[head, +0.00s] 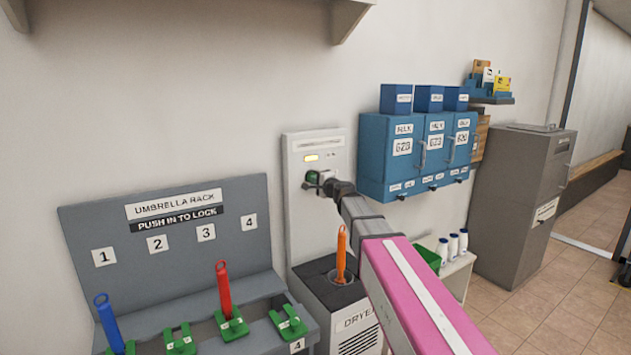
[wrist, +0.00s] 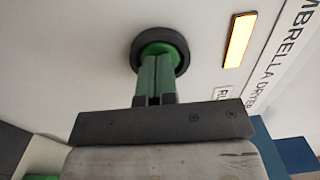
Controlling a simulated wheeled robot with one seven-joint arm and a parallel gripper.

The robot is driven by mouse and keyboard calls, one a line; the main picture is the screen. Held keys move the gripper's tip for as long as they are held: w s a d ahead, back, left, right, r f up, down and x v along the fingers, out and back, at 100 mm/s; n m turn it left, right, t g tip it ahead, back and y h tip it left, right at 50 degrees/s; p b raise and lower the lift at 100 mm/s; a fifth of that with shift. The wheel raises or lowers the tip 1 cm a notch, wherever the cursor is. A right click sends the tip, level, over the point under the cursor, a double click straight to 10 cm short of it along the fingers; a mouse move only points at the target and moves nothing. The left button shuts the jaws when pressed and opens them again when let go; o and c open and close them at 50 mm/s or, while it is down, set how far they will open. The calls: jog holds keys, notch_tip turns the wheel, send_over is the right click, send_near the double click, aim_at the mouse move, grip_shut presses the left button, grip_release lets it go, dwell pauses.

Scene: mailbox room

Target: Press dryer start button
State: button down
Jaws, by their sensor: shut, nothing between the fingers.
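The dryer start button (wrist: 158,48) is a green disc in a black round collar on the white dryer panel (head: 300,215). My gripper (wrist: 156,60) has its two green fingers shut together with nothing between them. The fingertips overlap the lower part of the button in the wrist view; I cannot tell whether it is pushed in. In the head view my gripper (head: 314,181) is at the panel and hides most of the button. An amber lamp (wrist: 239,40) on the panel is lit; it also shows in the head view (head: 311,158). An orange umbrella (head: 341,255) stands in the dryer (head: 318,295).
The umbrella rack (head: 180,265) is at the left, with a blue umbrella (head: 108,320) and a red umbrella (head: 224,290). Blue mailboxes (head: 375,160) hang right of the panel. A shelf with bottles (head: 442,250) and a grey cabinet (head: 510,200) are further right.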

jog(key=v, duration=1.3)
jog(key=shift+s+d, duration=0.15)
jog(key=shift+s, duration=0.1)
jog(key=shift+f, duration=0.1)
jog(key=s+d+f+n+g+h, duration=0.2)
jog(key=s+f+n+g, duration=0.2)
jog(key=f, duration=0.6)
jog(key=s+d+f+n+g+h, duration=0.1)
jog(key=s+f+n+g, duration=0.3)
jog(key=f, duration=0.7)
jog(key=s+d+f+n+g+h, duration=0.2)
jog(key=s+d+f+g+h, duration=0.4)
jog(key=s+d+f, duration=0.7)
notch_tip(320, 180, down, 3)
jog(key=s+h, duration=0.1)
jog(key=s, duration=0.1)
jog(key=shift+s+r+n+g+h, duration=0.15)
jog(key=shift+s+n+g+h, duration=0.15)
jog(key=shift+n+g, duration=0.1)
